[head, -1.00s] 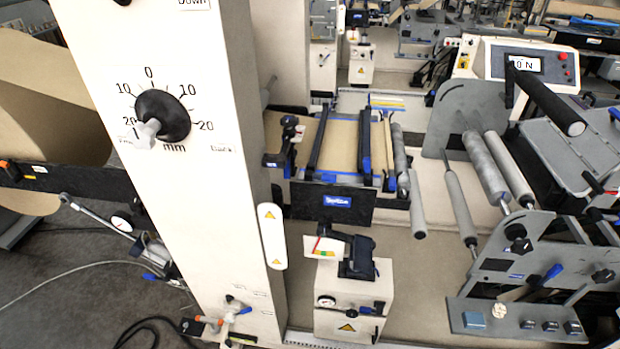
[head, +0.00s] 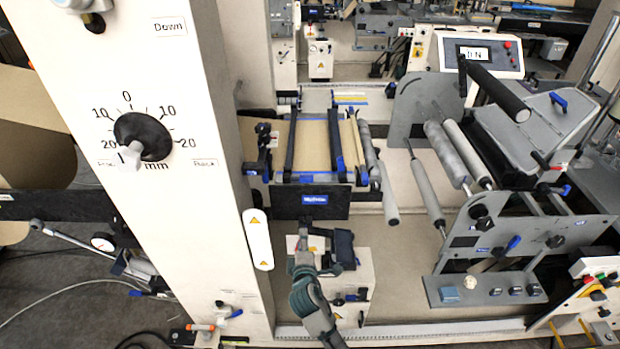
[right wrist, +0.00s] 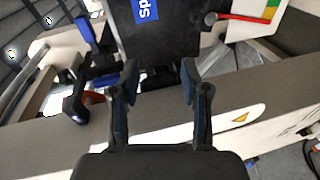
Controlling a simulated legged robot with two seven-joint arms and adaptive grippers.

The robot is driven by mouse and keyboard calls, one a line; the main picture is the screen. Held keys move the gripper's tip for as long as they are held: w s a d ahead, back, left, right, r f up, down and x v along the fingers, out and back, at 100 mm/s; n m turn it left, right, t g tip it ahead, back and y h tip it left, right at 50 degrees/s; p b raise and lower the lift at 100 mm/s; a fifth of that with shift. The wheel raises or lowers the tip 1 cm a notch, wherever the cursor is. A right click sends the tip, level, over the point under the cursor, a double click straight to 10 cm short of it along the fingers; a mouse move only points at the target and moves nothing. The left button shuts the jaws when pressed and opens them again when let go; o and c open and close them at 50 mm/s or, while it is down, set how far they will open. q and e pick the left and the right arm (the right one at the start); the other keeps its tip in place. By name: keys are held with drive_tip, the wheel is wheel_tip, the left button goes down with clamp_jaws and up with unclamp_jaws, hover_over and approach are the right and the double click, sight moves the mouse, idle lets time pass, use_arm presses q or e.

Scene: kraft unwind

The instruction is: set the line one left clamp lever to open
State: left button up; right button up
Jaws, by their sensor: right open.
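The splice table (head: 346,179) of the nearest line carries two long dark clamp bars with blue ends. The left clamp bar (head: 291,140) lies along the table's left side; I cannot tell its lever's position. My right gripper (head: 303,238) is below the table's black front panel (head: 285,208), in front of the white box. In the right wrist view, the right gripper (right wrist: 159,82) is open and empty, its fingers at the lower edge of the black panel (right wrist: 185,40). My left gripper is out of view.
A white column (head: 190,210) with a dial (head: 143,136) stands close on the left. A white box (head: 352,310) stands below the table. Rollers (head: 427,195) and a grey frame (head: 480,238) are at the right. A red pointer (right wrist: 250,17) shows at the wrist view's top right.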

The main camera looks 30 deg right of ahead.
wheel_tip(320, 180, up, 10)
drive_tip(key=t+h, duration=0.1)
drive_tip(key=h, duration=0.1)
approach(303, 180)
drive_tip(key=w+d, duration=0.2)
drive_tip(key=d, duration=0.1)
drive_tip(key=w+d+f, duration=0.1)
drive_tip(key=shift+d+f+p, duration=0.1)
drive_tip(key=shift+d+p, duration=0.15)
drive_tip(key=shift+p, duration=0.15)
drive_tip(key=w, duration=0.5)
drive_tip(key=shift+d+r, duration=0.25)
drive_tip(key=shift+d, duration=0.1)
drive_tip(key=shift+w+d, duration=0.25)
drive_tip(key=shift+w, duration=0.25)
drive_tip(key=shift+d+f, duration=0.15)
drive_tip(key=shift+d, duration=0.8)
drive_tip(key=shift+c, duration=1.1)
drive_tip(key=c, duration=0.4)
clamp_jaws()
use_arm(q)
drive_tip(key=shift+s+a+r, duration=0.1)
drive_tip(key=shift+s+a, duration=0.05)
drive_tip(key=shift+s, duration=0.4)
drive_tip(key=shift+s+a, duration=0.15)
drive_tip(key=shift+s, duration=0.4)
use_arm(e)
drive_tip(key=shift+a+f, duration=0.1)
drive_tip(key=shift+a, duration=0.2)
